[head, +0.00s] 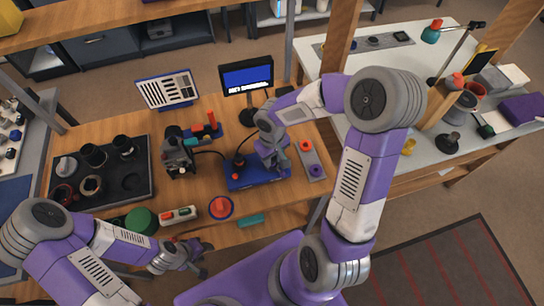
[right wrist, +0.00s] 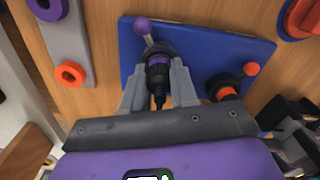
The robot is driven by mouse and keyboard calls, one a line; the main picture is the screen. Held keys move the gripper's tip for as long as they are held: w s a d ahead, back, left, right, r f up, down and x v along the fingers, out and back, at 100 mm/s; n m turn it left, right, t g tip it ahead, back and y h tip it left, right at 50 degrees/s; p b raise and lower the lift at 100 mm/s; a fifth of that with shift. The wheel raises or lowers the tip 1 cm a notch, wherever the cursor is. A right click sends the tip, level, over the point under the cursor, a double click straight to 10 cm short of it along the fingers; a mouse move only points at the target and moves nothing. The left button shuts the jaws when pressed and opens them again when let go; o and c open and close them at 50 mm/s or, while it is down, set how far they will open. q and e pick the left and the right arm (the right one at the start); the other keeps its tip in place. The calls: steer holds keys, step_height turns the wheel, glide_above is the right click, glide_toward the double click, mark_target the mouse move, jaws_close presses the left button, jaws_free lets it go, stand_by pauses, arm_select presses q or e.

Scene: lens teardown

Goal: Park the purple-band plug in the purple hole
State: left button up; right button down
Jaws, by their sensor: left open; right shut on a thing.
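The purple-band plug (right wrist: 158,63) is black with a thin purple ring; in the right wrist view it is between the fingers of my right gripper (right wrist: 159,78). My right gripper is shut on it, over the blue board (right wrist: 262,52), beside a purple-knobbed lever (right wrist: 142,27). I cannot tell whether the plug is still seated in its socket. The purple hole (right wrist: 46,6) is a purple ring on a grey strip, left of the gripper; in the head view it lies near the strip's front end (head: 316,172). My left gripper (head: 200,259) is open and empty near the table's front edge.
A red-orange ring hole (right wrist: 70,73) shares the grey strip. A second black plug or socket with an orange-knobbed lever (right wrist: 232,82) stands on the board. A monitor (head: 246,78), camera body (head: 178,155) and black tray (head: 130,186) stand on the wooden table.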

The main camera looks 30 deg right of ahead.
steer(key=shift+r+p, duration=0.55)
steer(key=shift+r, duration=0.3)
stand_by(0.6)
steer(key=shift+r+p, duration=1.7)
steer(key=shift+r, duration=0.5)
